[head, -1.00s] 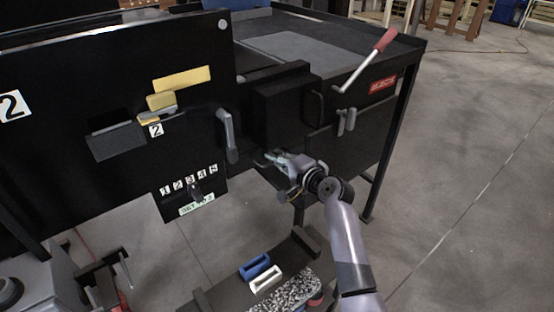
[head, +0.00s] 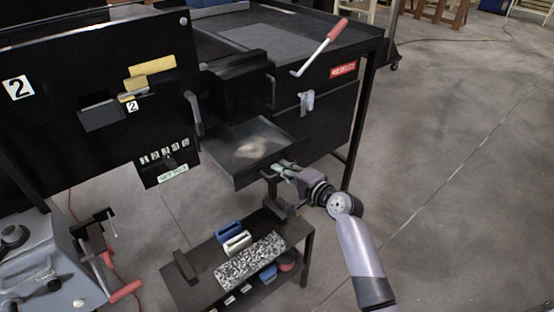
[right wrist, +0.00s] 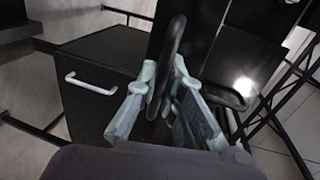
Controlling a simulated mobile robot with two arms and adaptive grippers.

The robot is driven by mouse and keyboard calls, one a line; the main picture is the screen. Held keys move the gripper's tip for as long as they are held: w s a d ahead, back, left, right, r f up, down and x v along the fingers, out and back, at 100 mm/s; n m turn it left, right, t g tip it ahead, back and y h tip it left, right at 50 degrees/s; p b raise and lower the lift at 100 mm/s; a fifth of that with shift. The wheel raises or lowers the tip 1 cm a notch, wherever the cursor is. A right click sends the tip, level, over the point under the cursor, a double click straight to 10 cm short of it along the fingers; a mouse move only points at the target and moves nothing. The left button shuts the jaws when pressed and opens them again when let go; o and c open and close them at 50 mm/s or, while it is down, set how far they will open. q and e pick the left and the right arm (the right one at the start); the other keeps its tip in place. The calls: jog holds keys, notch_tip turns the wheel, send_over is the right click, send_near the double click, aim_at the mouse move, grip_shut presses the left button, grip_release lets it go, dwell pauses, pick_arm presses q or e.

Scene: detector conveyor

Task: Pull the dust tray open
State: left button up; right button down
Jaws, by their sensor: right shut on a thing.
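The dust tray (head: 222,152) is a dark, shallow tray with a pale patch of dust inside. It sticks out from the front of the black machine, below the dark box-shaped housing. My right gripper (head: 280,170) is at the tray's front edge and is shut on the tray's handle. In the right wrist view, the dark looped handle (right wrist: 172,45) stands between the pale fingers of the right gripper (right wrist: 160,100). The exact finger contact is partly hidden. My left gripper is not in view.
A low black stand (head: 190,290) below holds a blue block, a white block and a speckled slab (head: 250,262). A red-handled lever (head: 325,45) is on the machine's right. A grey device (head: 40,270) stands at lower left. The floor at right is clear.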

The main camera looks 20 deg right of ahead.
jog(key=shift+s+d+f+p, duration=0.15)
jog(key=shift+s+d, duration=0.2)
jog(key=shift+s, duration=0.6)
jog(key=shift+s+d+r+p, duration=0.1)
jog(key=shift+s+d+p, duration=0.15)
jog(key=shift+s, duration=0.65)
jog(key=shift+s+d+f+p, duration=0.1)
jog(key=shift+s+d, duration=0.3)
jog(key=shift+s, duration=0.55)
jog(key=c, duration=1.8)
grip_release()
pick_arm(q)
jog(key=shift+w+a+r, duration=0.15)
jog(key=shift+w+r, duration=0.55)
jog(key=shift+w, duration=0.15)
pick_arm(e)
jog(key=shift+o, duration=0.6)
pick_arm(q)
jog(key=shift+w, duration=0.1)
pick_arm(e)
jog(key=shift+s, duration=0.1)
jog(key=v, duration=1.2)
